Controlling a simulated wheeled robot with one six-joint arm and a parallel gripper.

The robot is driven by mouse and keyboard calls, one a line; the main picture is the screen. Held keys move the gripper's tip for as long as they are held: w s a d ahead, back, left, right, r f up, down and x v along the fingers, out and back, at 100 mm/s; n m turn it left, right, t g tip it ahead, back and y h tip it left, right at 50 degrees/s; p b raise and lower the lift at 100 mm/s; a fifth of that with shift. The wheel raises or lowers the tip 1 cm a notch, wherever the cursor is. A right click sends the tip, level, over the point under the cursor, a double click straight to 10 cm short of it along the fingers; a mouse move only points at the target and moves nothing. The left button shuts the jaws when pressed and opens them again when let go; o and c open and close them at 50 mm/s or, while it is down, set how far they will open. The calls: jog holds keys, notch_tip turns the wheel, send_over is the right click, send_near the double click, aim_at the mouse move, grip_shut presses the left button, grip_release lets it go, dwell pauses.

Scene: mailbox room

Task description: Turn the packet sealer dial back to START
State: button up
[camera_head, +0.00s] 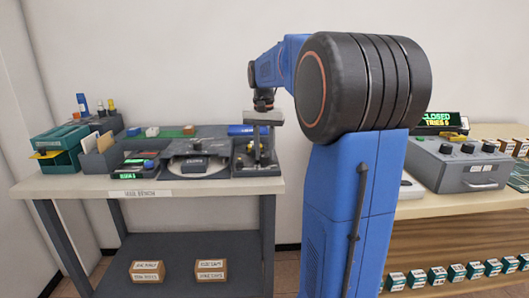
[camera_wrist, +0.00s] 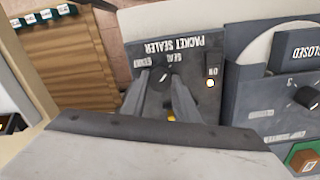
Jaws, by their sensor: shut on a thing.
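The packet sealer (camera_wrist: 222,58) shows upside down in the wrist view, a dark panel lettered PACKET SEALER. Its round black dial (camera_wrist: 163,76) has a small white mark, and a SEAL label sits near it. Another label beside the dial is too blurred to read. My gripper (camera_wrist: 163,84) has its two grey fingers at either side of the dial, shut on it. The fingers hide part of the dial's rim. In the head view, the sealer (camera_head: 254,168) stands at the right end of the left bench, with my gripper (camera_head: 263,121) above it.
Beside the dial, a lamp (camera_wrist: 211,83) under ON is lit. The left bench (camera_head: 250,186) is crowded with trays and devices. A grey console (camera_head: 470,163) stands on the right counter.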

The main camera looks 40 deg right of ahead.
aim_at(265, 156)
jog(key=n, duration=0.9)
jog(key=shift+n, duration=0.3)
jog(key=n, duration=0.4)
jog(key=shift+n, duration=2.5)
jog(key=o, duration=1.1)
jog(key=shift+c, duration=0.2)
jog(key=shift+r, duration=0.1)
notch_tip(265, 156, up, 17)
